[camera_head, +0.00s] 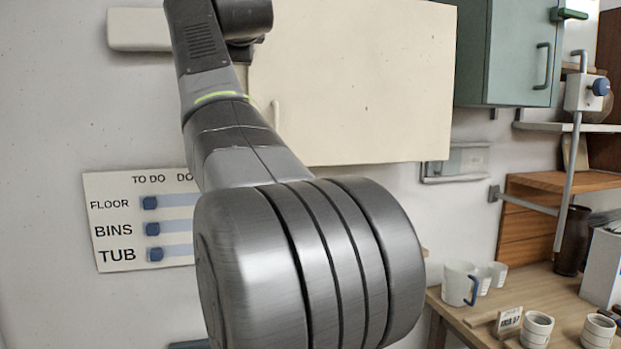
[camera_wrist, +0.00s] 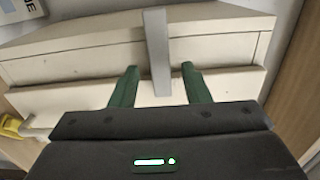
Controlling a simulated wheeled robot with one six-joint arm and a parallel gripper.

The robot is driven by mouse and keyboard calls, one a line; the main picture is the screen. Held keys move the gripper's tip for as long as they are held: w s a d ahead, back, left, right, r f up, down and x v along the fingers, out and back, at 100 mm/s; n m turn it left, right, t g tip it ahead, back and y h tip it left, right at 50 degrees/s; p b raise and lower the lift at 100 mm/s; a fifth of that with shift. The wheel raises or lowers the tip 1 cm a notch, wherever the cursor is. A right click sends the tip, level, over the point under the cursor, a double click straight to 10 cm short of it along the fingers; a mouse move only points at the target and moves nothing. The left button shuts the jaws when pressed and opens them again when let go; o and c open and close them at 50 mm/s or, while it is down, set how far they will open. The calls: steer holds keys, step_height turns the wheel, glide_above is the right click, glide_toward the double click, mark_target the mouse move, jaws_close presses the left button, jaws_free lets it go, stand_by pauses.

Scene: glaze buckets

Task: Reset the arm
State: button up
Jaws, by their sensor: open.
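My gripper (camera_wrist: 162,88) shows in the wrist view with its two green fingers apart and nothing between them. Behind the fingers is a cream drawer or cabinet front (camera_wrist: 70,62) with a grey upright bar (camera_wrist: 156,50) in the middle. I cannot tell whether the fingers touch it. In the head view my arm (camera_head: 235,150) comes down from the top, and a large grey joint fills the lower middle. My gripper is hidden or out of frame there.
A wooden bench (camera_head: 560,296) at right holds a white mug (camera_head: 459,283), small cups (camera_head: 537,329) and a dark vase (camera_head: 573,241). A cream cabinet (camera_head: 350,80) and a green cabinet (camera_head: 505,55) hang on the wall. A sliding task board (camera_head: 120,225) is at left.

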steer(key=shift+w+a, duration=0.15)
steer(key=shift+w, duration=0.4)
steer(key=b+v, duration=0.4)
steer(key=v, duration=1)
steer(key=w+a+n+p, duration=0.4)
steer(key=w+n+p, duration=0.2)
steer(key=w, duration=0.7)
steer(key=shift+w+r, duration=0.25)
steer(key=shift+r, duration=0.05)
steer(key=shift+f, duration=0.1)
